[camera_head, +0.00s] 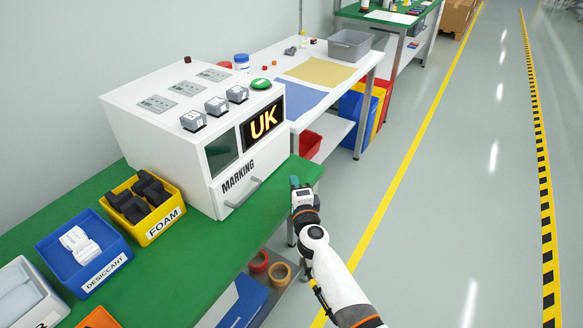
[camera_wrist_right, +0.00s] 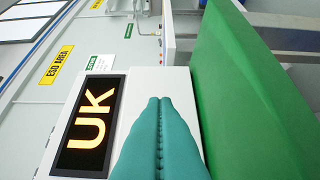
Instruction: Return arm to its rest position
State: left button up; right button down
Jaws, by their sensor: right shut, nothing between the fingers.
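My right arm reaches in from the bottom of the head view. My right gripper (camera_head: 294,183) is at the front edge of the green bench (camera_head: 212,292), just right of the white marking machine (camera_head: 160,104). In the right wrist view its two teal fingers (camera_wrist_right: 158,110) are pressed together with nothing between them. The lit UK display (camera_head: 264,122) is on the machine's front, and it also shows left of the fingers in the wrist view (camera_wrist_right: 90,118). My left gripper is not in view.
A yellow FOAM bin (camera_head: 150,228) and a blue DESICCANT bin (camera_head: 106,270) stand on the bench left of the machine. A white table (camera_head: 290,57) with a grey bin (camera_head: 349,46) is beyond. Tape rolls (camera_head: 279,273) are below the bench. The floor at right is clear.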

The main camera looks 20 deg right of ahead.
jog(key=s+a+f+n+g+y, duration=0.1)
jog(key=s+a+n+g+y, duration=0.35)
jog(key=s+n, duration=0.55)
jog(key=s+a+f+n+g+y, duration=0.1)
jog(key=s+a+n+g+y, duration=0.3)
jog(key=s+n, duration=0.6)
jog(key=s+d+f+g+h, duration=0.1)
jog(key=s+d+g+h, duration=0.15)
jog(key=s, duration=0.45)
jog(key=s+d+f+n+g+h, duration=0.1)
jog(key=s+d+h, duration=0.1)
jog(key=s+d, duration=0.3)
jog(key=s+d+f+g+h, duration=0.1)
jog(key=s+d+g+h, duration=0.15)
jog(key=s, duration=0.55)
notch_tip(320, 180, down, 24)
jog(key=s+g+p, duration=0.1)
jog(key=p, duration=0.1)
pick_arm(q)
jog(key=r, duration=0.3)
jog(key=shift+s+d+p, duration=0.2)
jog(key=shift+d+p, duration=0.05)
jog(key=shift+p, duration=0.05)
pick_arm(e)
jog(key=s+d+f+g, duration=0.1)
jog(key=s+d+f, duration=0.2)
jog(key=s+f, duration=1.3)
jog(key=shift+s+d, duration=0.15)
jog(key=shift+s, duration=0.2)
